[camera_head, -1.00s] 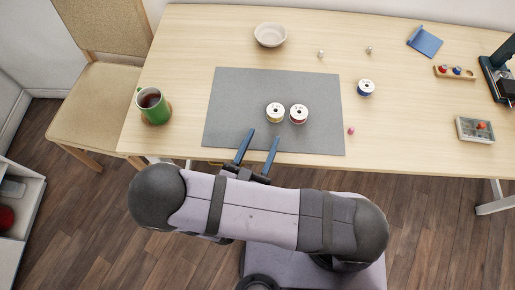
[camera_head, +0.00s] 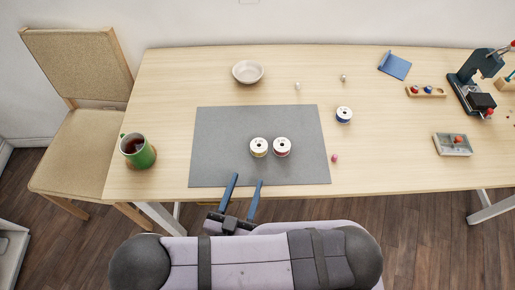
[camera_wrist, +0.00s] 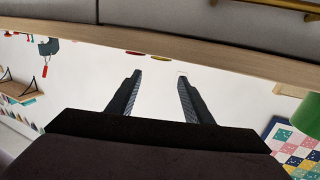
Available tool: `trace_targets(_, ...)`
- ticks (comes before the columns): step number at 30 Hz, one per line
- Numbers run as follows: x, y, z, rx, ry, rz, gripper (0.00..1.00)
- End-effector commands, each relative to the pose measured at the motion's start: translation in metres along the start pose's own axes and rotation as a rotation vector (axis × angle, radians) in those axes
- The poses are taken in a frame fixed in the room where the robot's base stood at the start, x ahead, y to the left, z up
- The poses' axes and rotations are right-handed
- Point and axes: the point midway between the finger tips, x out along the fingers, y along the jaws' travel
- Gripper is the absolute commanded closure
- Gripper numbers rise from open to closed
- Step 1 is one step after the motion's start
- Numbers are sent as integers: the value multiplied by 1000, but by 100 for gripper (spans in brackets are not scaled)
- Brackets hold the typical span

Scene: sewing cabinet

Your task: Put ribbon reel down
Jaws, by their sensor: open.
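Two ribbon reels stand side by side on the grey mat (camera_head: 215,140): a white reel with a yellow band (camera_head: 259,148) and a white reel with a red band (camera_head: 282,148). They seem to touch or nearly touch. A third, blue-banded reel (camera_head: 344,115) stands on the bare table right of the mat. My gripper (camera_head: 247,179) is open and empty at the mat's front edge, in front of the reels and apart from them. In the wrist view the open fingers (camera_wrist: 158,76) have nothing between them; no whole reel is clear there.
A green mug (camera_head: 137,151) stands at the table's left. A bowl (camera_head: 248,72) is at the back. A small pink item (camera_head: 335,158) lies right of the mat. A grey tray (camera_head: 453,144) and a dark press (camera_head: 478,85) are at the right. The mat's left half is clear.

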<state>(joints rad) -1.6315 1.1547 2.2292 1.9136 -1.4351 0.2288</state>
Motion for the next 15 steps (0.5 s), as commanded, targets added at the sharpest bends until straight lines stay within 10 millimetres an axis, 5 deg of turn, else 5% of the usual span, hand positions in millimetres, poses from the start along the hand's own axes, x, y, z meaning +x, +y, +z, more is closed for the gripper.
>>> trace_targets(7,18,23,-47,-37,14,79,54)
trace_targets(15,48,86,-106,-178,47,222,54)
